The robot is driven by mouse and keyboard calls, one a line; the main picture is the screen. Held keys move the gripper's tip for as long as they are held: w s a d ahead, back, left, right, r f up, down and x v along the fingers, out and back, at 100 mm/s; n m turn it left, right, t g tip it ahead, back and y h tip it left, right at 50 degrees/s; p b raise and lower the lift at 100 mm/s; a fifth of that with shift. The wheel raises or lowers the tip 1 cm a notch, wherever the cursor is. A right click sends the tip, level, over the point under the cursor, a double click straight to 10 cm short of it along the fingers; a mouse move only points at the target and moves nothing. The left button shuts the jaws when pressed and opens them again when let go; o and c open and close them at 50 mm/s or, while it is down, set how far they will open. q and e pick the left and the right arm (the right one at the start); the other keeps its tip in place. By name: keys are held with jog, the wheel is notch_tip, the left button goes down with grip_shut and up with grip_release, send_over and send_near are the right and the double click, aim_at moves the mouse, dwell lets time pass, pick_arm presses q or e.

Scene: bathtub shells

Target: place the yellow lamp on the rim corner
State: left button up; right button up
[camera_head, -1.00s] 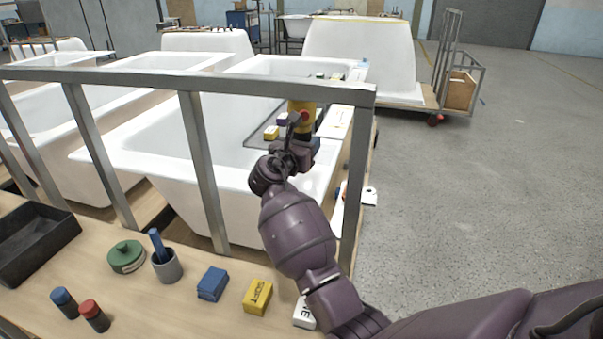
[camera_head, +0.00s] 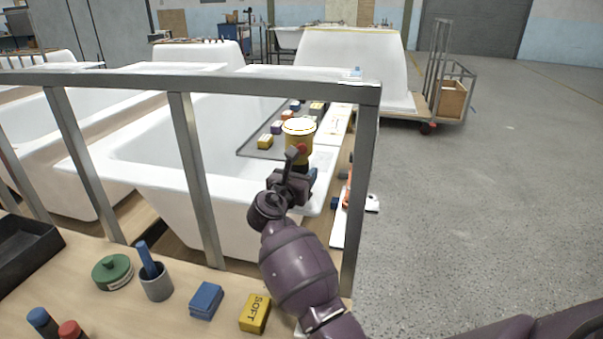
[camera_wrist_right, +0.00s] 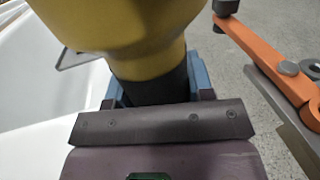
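The yellow lamp (camera_head: 299,146) has a pale round top and a red knob on its side. It is upright in my right gripper (camera_head: 294,172), over the near right corner of the white bathtub's rim (camera_head: 322,200). In the right wrist view, the blue fingers of the gripper (camera_wrist_right: 156,88) stand on both sides of the lamp's dark lower part, and the yellow body (camera_wrist_right: 135,40) flares above them. The lamp's underside is hidden, so I cannot tell whether it touches the rim. My left gripper is not in view.
A grey metal rail (camera_head: 200,80) with posts stands between me and the tubs. A dark tray (camera_head: 255,150) with small blocks lies across the tub beyond the lamp. An orange-handled tool (camera_head: 348,194) is right of the corner. A yellow soap block (camera_head: 255,314) is on the near bench.

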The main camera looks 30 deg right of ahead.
jog(key=o, duration=0.4)
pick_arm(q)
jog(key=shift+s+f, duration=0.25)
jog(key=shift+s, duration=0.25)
pick_arm(e)
jog(key=shift+r, duration=0.2)
jog(key=shift+s+a, duration=0.2)
jog(key=shift+a, duration=0.15)
pick_arm(q)
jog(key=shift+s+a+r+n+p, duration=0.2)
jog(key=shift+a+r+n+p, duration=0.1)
jog(key=shift+p, duration=0.8)
pick_arm(e)
jog(key=v, duration=1.1)
jog(key=shift+s+a+f, duration=0.1)
jog(key=shift+a, duration=0.05)
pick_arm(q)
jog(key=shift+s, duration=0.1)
